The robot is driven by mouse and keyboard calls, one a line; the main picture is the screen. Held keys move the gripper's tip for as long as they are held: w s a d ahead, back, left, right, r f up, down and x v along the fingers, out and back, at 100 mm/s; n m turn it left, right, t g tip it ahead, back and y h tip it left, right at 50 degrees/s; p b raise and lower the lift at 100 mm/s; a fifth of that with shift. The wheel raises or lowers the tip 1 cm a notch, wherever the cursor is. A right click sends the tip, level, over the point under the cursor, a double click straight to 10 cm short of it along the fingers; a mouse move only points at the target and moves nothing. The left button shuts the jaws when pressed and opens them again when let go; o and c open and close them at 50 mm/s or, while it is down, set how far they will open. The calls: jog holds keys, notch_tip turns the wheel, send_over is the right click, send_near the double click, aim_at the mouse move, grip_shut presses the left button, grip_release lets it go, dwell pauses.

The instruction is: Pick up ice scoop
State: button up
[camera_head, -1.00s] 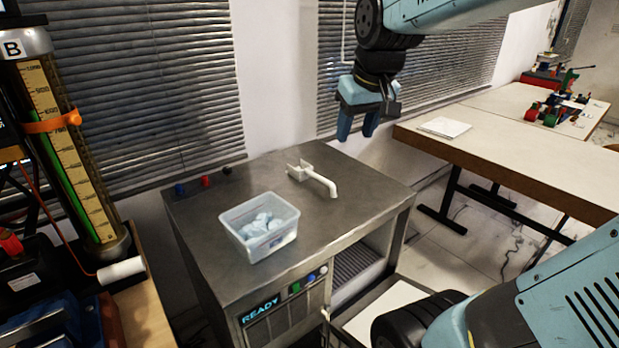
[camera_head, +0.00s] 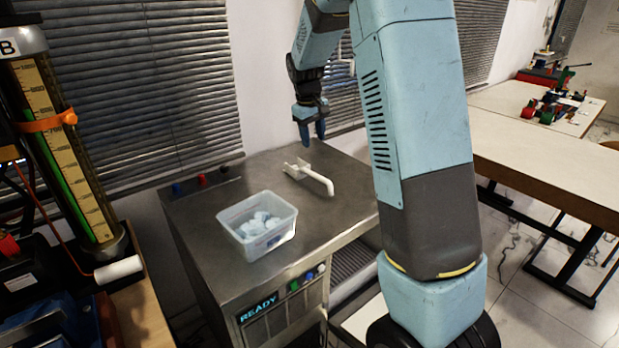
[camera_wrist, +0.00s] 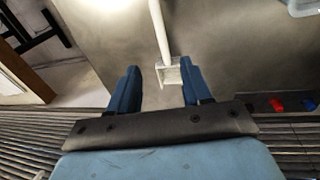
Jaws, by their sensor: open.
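The white ice scoop (camera_head: 318,179) lies on the steel machine top (camera_head: 222,193), its square head toward the back and its bent handle toward the front right. My gripper (camera_head: 312,138) is open and empty, above and behind the scoop, with a gap between. In the wrist view, the scoop (camera_wrist: 161,32) shows beyond the blue fingers (camera_wrist: 158,68), its head between the fingertips and nearer the right one. Its handle runs away toward the top edge.
A clear bin of ice (camera_head: 258,225) stands left of the scoop. Red, blue and black knobs sit along the machine's back left edge, near the window blinds (camera_head: 140,90). A table (camera_head: 550,170) stands at right. The top around the scoop is clear.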

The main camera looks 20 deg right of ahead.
aim_at(315, 174)
jog(key=w+f, duration=0.1)
jog(key=f, duration=0.2)
jog(key=w+f, duration=0.1)
jog(key=f, duration=0.3)
jog(key=w+d+f, duration=0.1)
jog(key=f, duration=0.3)
jog(key=shift+w+d+f, duration=0.1)
jog(key=shift+w+f, duration=0.05)
jog(key=shift+f, duration=0.05)
jog(key=f, duration=0.4)
jog(key=shift+s+d+f, duration=0.15)
jog(key=shift+s, duration=0.05)
jog(key=shift+d+f, duration=0.1)
jog(key=shift+f, duration=0.5)
jog(key=shift+c, duration=0.2)
grip_shut()
